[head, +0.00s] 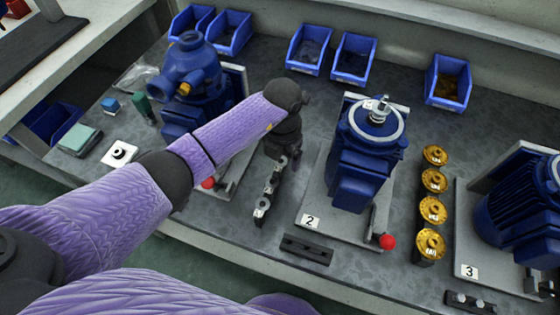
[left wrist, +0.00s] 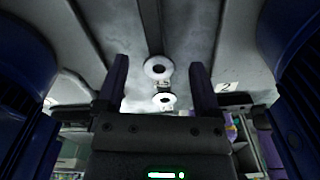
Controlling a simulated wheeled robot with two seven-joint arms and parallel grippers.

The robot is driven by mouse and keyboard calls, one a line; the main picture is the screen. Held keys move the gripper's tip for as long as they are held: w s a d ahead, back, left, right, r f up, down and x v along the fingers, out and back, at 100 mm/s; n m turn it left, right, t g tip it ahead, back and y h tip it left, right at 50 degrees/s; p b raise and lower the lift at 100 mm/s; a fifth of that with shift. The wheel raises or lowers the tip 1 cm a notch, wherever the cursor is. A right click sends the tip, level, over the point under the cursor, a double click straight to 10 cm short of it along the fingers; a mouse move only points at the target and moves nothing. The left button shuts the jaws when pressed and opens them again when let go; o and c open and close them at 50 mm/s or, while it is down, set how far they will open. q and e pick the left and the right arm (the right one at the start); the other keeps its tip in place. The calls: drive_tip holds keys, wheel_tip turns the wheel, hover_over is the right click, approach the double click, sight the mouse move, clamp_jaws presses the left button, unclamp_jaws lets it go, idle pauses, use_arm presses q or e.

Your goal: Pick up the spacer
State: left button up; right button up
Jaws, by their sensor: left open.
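Small silver ring-topped pieces, which look like the spacers (head: 262,207), stand in a short row on the bench, left of the number 2 plate. My left gripper (head: 282,158) points down at the far end of this row. In the left wrist view its two fingers (left wrist: 160,85) are apart. A pale ring with a dark centre (left wrist: 158,68) shows between the fingertips, and a second ring (left wrist: 163,101) shows below it in the picture. I see no contact between fingers and rings. Which ring is meant, I cannot tell. My right gripper is not in view.
A blue pump (head: 368,150) stands on plate 2, right of my gripper. Another blue pump (head: 190,80) stands to the left, partly behind my arm. Gold impellers (head: 432,210) line up further right. A dark block (head: 307,249) lies near the front edge. Blue bins (head: 355,58) stand behind.

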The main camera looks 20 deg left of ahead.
use_arm(q)
clamp_jaws()
idle(0.3)
